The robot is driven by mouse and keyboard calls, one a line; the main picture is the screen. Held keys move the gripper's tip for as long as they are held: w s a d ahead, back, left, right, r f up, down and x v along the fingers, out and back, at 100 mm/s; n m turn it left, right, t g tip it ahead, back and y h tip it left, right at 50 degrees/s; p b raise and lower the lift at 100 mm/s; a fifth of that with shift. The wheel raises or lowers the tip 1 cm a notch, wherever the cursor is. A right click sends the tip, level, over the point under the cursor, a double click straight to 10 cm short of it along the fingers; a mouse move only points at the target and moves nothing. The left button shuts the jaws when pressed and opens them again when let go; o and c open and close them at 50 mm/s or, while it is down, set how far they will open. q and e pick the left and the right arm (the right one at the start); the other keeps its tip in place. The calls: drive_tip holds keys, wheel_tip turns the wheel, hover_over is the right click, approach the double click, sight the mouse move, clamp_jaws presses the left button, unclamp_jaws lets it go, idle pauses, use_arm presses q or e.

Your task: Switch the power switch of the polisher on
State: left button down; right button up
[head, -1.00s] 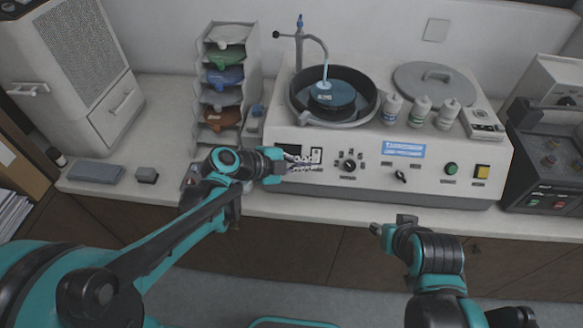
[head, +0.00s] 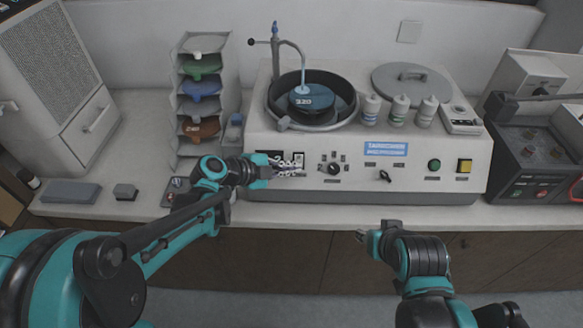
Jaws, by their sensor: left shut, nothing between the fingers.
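Beside the switch are a black knob (head: 334,169), a green button (head: 434,164) and a yellow button (head: 464,165). Several bottles (head: 399,110) and a grey lid (head: 411,78) stand on top. A rack (head: 186,147) of coloured discs stands left of the polisher.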

use_arm(q)
drive_tip(key=shift+r, duration=0.15)
use_arm(e)
drive_tip(key=shift+r, duration=0.15)
use_arm(q)
drive_tip(key=shift+r+p, duration=0.65)
drive_tip(key=shift+r, duration=0.05)
use_arm(e)
drive_tip(key=shift+r, duration=0.55)
